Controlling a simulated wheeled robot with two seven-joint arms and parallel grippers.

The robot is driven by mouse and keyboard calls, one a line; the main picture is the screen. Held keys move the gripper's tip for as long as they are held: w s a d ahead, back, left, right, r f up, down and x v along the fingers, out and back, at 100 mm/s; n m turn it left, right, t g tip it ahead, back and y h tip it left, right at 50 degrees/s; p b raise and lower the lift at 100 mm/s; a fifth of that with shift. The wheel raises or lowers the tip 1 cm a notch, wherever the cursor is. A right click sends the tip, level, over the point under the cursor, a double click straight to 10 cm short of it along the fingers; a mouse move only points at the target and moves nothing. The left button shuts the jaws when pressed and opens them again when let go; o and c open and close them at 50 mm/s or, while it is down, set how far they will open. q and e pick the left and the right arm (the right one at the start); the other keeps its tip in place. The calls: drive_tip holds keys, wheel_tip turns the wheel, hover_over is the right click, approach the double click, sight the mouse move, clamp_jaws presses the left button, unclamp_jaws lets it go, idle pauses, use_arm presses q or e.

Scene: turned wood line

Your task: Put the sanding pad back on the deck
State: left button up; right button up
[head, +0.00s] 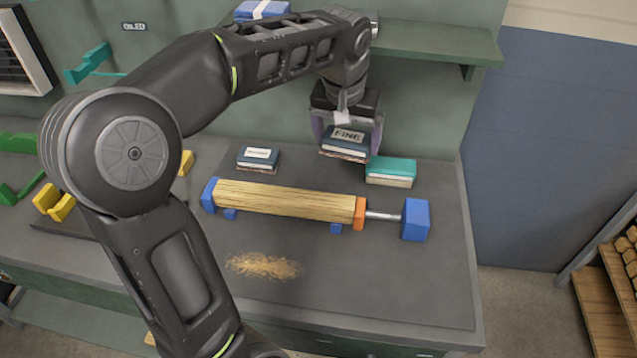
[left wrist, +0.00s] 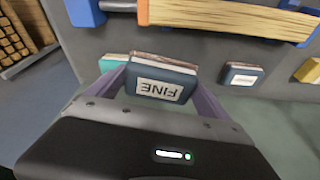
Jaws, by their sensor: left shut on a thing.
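The sanding pad (head: 346,140) is a dark blue block with a white FINE label and a brownish underside. My left gripper (head: 348,145) is shut on it, with one finger on each side. In the left wrist view the pad (left wrist: 162,78) sits between the fingers, its label upside down. The pad is over the back part of the grey deck (head: 370,283), between another dark blue pad (head: 258,158) and a teal pad (head: 391,170). I cannot tell whether it touches the deck. My right gripper is not in view.
A wooden bar (head: 285,199) lies in front, held between blue end blocks, with an orange collar and metal rod at right. Sawdust (head: 262,265) lies on the deck. A green shelf (head: 435,42) juts out behind my gripper. The front right of the deck is clear.

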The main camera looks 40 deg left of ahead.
use_arm(q)
drive_tip(key=s+a+r+n+b, duration=0.1)
drive_tip(key=s+a, duration=0.3)
drive_tip(key=a, duration=0.1)
drive_tip(key=shift+s+a+r+n+y+b, duration=0.2)
drive_tip(key=shift+r+n+y+b, duration=0.1)
drive_tip(key=shift+r+n+y, duration=0.1)
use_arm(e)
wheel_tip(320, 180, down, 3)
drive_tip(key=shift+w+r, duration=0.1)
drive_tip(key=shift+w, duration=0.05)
use_arm(q)
wheel_tip(320, 180, down, 14)
drive_tip(key=shift+r, duration=0.25)
drive_tip(key=w, duration=0.1)
drive_tip(key=w+a, duration=0.1)
drive_tip(key=w+p, duration=0.1)
drive_tip(key=shift+w+a+f, duration=0.15)
drive_tip(key=shift+a, duration=0.25)
drive_tip(key=shift+w+a, duration=0.2)
drive_tip(key=shift+w, duration=0.15)
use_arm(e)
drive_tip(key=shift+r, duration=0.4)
